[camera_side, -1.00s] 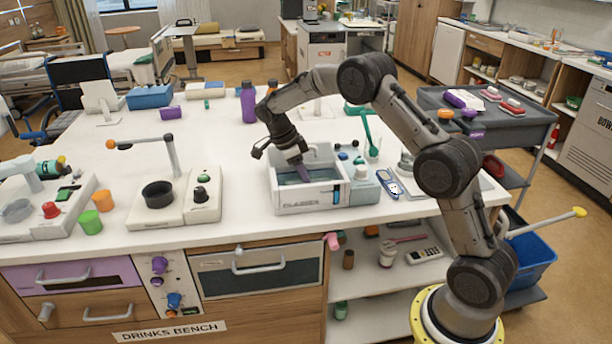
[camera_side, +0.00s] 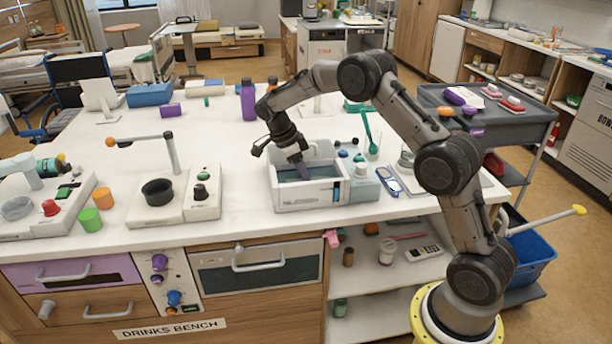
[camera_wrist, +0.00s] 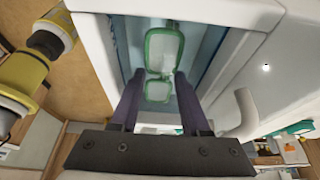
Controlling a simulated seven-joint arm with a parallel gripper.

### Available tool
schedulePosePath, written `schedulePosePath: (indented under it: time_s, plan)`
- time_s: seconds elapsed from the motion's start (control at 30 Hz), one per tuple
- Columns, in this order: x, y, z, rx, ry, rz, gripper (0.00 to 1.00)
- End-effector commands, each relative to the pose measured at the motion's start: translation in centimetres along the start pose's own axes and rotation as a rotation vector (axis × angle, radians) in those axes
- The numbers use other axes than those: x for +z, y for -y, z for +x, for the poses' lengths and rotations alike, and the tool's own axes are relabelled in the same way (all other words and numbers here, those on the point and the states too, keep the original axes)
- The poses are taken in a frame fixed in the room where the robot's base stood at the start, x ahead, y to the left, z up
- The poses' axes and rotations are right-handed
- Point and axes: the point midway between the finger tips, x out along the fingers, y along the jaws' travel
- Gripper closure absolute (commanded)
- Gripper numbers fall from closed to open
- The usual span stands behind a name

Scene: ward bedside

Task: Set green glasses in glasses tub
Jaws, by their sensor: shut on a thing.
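The green glasses (camera_wrist: 164,45) show in the wrist view as two green-framed lenses, one beyond the other, between my dark fingers. My gripper (camera_wrist: 160,88) is shut on them. The glasses tub (camera_side: 311,196) is a white, open-topped box with a blue-grey interior, near the front edge of the bench. In the side view my gripper (camera_side: 304,173) points down into the tub's opening. The glasses cannot be made out there. In the wrist view the tub's walls (camera_wrist: 97,45) stand on both sides of the glasses. I cannot tell whether the glasses touch the floor.
A pale blue bottle (camera_side: 363,187) and a blue handheld device (camera_side: 389,181) stand close to the tub's right. A machine with a black bowl (camera_side: 157,192) is to its left. A purple bottle (camera_side: 248,100) stands behind. The bench between tub and left machine is clear.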

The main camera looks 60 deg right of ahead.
Motion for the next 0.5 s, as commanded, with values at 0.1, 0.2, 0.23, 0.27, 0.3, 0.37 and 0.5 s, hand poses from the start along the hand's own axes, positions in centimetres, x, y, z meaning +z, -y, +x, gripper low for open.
schedulePosePath:
  time_s: [0.1,0.2,0.23,0.27,0.3,0.37,0.5]
  plan:
    - [0.05,0.00,0.15,0.000,0.000,0.000,1.00]
    - [0.09,0.00,0.25,0.000,-0.001,0.000,1.00]
    - [0.11,0.00,0.28,0.000,-0.001,0.000,1.00]
    - [0.12,0.00,0.31,0.000,-0.001,0.000,1.00]
    - [0.14,0.00,0.35,0.000,-0.001,0.000,1.00]
    - [0.16,0.00,0.41,0.000,-0.001,0.000,1.00]
    - [0.21,0.00,0.55,0.000,-0.001,0.000,1.00]
